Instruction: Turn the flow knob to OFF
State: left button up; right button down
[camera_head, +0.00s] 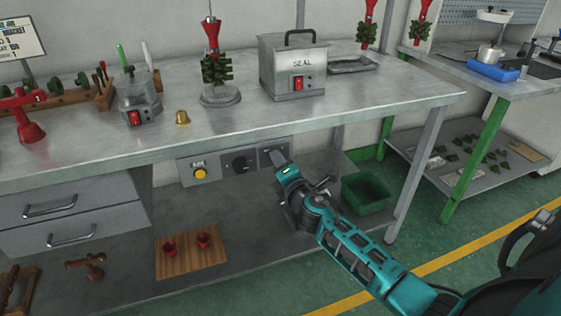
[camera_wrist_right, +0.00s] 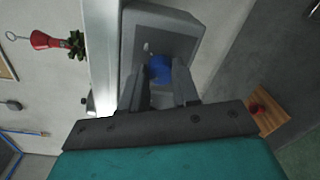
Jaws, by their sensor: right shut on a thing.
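A row of small grey control plates (camera_head: 218,165) hangs under the front edge of the steel workbench. The left plate has a yellow button (camera_head: 200,174), the middle one a dark round fitting (camera_head: 241,164). My right gripper (camera_head: 279,158) is at the rightmost plate and covers most of it. In the right wrist view a blue knob (camera_wrist_right: 160,68) sits on a grey box (camera_wrist_right: 165,25), between the fingers of my right gripper (camera_wrist_right: 160,82), which is shut on it. The knob's marks and setting cannot be read. My left gripper is not in view.
Below are a green bin (camera_head: 366,193) and a wooden board (camera_head: 190,256) with two red cups. Drawers (camera_head: 75,210) stand at the left.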

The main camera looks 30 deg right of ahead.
jog(key=shift+n, duration=1)
jog(key=c, duration=0.8)
grip_release()
jog(key=shift+s, duration=0.1)
jog(key=p+v, duration=0.1)
jog(key=v, duration=1.1)
jog(key=shift+s+a, duration=0.15)
jog(key=shift+s, duration=0.2)
